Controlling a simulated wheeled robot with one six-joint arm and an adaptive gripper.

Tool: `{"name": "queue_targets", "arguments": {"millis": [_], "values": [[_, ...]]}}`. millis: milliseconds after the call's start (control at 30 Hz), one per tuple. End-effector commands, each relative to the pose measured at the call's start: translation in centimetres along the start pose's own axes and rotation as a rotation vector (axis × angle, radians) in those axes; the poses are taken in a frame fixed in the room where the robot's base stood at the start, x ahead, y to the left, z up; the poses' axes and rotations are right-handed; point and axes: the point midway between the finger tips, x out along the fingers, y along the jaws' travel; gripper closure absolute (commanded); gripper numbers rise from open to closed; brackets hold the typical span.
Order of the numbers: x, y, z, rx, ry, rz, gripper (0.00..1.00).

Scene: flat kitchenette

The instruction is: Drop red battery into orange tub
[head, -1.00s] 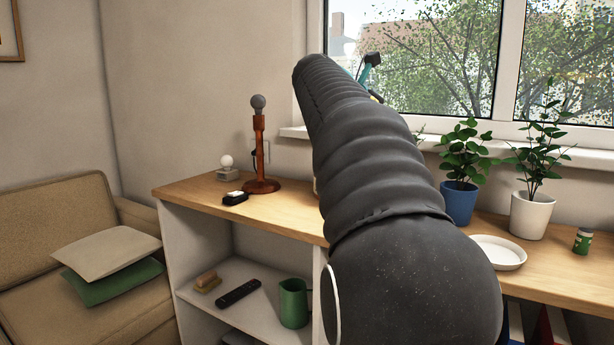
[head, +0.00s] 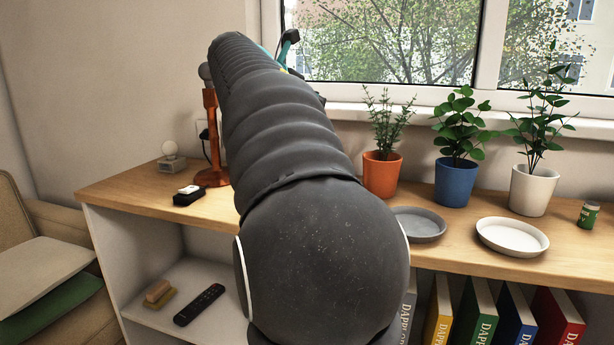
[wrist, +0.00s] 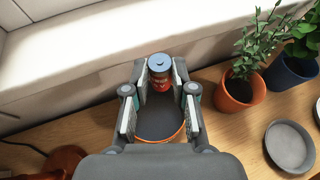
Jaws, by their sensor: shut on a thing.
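The red battery (wrist: 160,82), with a blue-grey top, stands upright between the fingers of my gripper (wrist: 160,72) in the wrist view. The gripper is shut on it. A round orange-rimmed vessel with a dark inside, which looks like the orange tub (wrist: 178,137), shows below and nearer the palm. My gripper's palm hides part of it. The battery appears near its far rim, and I cannot tell how high above it. In the head view my arm hides the tub and the battery.
An orange plant pot (head: 382,177) stands right of my arm, then a blue pot (head: 456,184) and a white pot (head: 533,192). A grey dish (head: 420,224) and a white dish (head: 512,237) lie in front.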

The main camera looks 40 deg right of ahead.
Motion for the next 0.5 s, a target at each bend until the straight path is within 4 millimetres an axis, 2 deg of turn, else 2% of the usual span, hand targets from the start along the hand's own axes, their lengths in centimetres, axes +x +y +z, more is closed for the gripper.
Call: {"name": "queue_targets", "arguments": {"millis": [33, 200, 500], "values": [[0.5, 0.0, -1.2, 0.000, 0.000, 0.000, 1.00], [1.1, 0.0, -2.5, 0.000, 0.000, -0.001, 1.00], [1.2, 0.0, -2.9, 0.000, 0.000, -0.001, 1.00]]}}
